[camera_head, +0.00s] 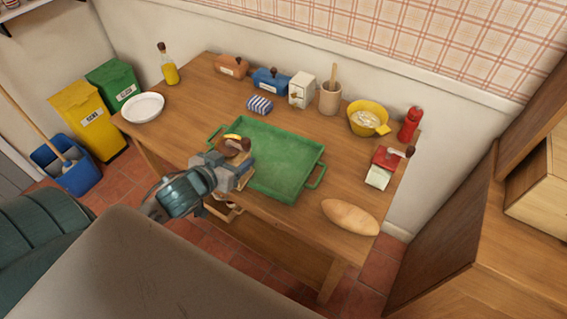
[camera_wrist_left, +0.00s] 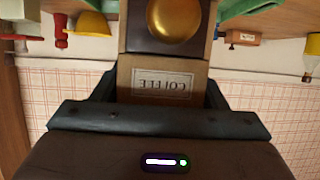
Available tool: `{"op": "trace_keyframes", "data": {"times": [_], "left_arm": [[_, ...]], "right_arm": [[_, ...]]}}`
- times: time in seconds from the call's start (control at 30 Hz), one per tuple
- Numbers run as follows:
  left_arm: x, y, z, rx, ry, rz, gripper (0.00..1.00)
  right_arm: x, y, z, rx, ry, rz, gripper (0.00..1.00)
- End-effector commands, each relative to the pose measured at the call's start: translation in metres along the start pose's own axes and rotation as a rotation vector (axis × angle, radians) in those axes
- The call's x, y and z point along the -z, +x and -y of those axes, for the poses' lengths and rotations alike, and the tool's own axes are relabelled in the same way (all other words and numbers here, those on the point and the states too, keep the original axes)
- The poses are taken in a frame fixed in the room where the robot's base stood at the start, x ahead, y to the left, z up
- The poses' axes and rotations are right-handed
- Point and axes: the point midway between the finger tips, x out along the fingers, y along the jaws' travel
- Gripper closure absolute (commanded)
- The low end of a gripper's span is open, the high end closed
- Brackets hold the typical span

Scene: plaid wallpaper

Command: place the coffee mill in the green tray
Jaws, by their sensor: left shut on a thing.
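My left gripper (camera_head: 236,172) is shut on the coffee mill (camera_head: 234,146), which has a dark brown top and a brass dome. In the left wrist view the mill (camera_wrist_left: 163,84) sits between the two fingers, its COFFEE label upside down. The green tray (camera_head: 285,184) lies on the wooden table, empty where I can see it. The mill and gripper cover the tray's left side in the head view; I cannot tell how high the mill is above it. My right gripper is not in view.
A bread loaf (camera_head: 350,217) lies right of the tray. A striped cloth (camera_head: 260,105), white box (camera_head: 301,90), utensil pot (camera_head: 330,99), yellow bowl (camera_head: 368,118) and red device (camera_head: 388,160) stand behind and right. A white plate (camera_head: 143,107) is at the left.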

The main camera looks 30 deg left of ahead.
Motion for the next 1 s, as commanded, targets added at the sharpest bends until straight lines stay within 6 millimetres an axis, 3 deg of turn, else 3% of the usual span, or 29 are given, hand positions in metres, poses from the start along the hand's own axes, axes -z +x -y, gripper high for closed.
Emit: {"op": "trace_keyframes", "data": {"times": [0.17,0.37,0.7,0.83,1.0], "left_arm": [[0.007,0.015,0.001,0.002,-0.003,-0.004,0.71],[0.021,0.054,0.004,0.001,-0.007,-0.005,0.71],[0.045,0.129,0.012,0.0,-0.005,-0.004,0.71],[0.048,0.146,0.014,0.0,-0.002,-0.002,0.71],[0.044,0.155,0.014,0.0,-0.002,0.0,0.71]], "right_arm": [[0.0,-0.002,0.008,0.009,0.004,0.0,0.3],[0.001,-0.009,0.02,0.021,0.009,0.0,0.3],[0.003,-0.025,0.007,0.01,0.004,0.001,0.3],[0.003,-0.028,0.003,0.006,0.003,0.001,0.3],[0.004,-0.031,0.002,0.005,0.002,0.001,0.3]]}}
